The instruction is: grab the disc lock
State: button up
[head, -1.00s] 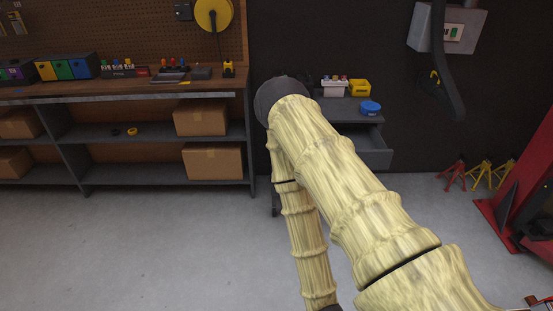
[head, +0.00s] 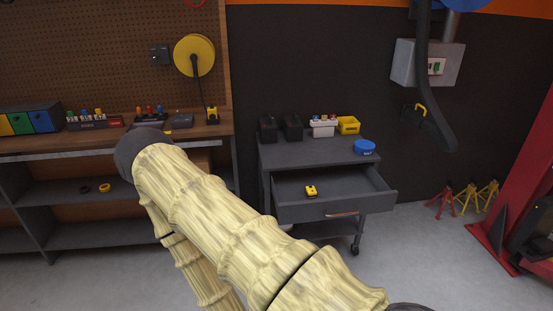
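A small yellow and black object (head: 311,191), which looks like the disc lock, lies in the open drawer (head: 335,212) of a grey cart. It is too small to make out its details. My arm crosses the lower left and middle of the head view, and its far link runs down out of the bottom edge. My gripper is out of view, so its state and any contact are hidden.
The cart top (head: 300,153) holds black chargers or batteries, a white bin (head: 322,127), a yellow bin (head: 348,125) and a blue round container (head: 364,147). A workbench (head: 70,140) stands left. A red lift post (head: 510,180) and jack stands (head: 465,198) are right.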

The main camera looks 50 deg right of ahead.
aim_at(311, 192)
jog(key=z, duration=0.1)
jog(key=i, duration=0.85)
jog(key=z, duration=1.2)
jog(key=i, duration=0.65)
jog(key=z, duration=0.7)
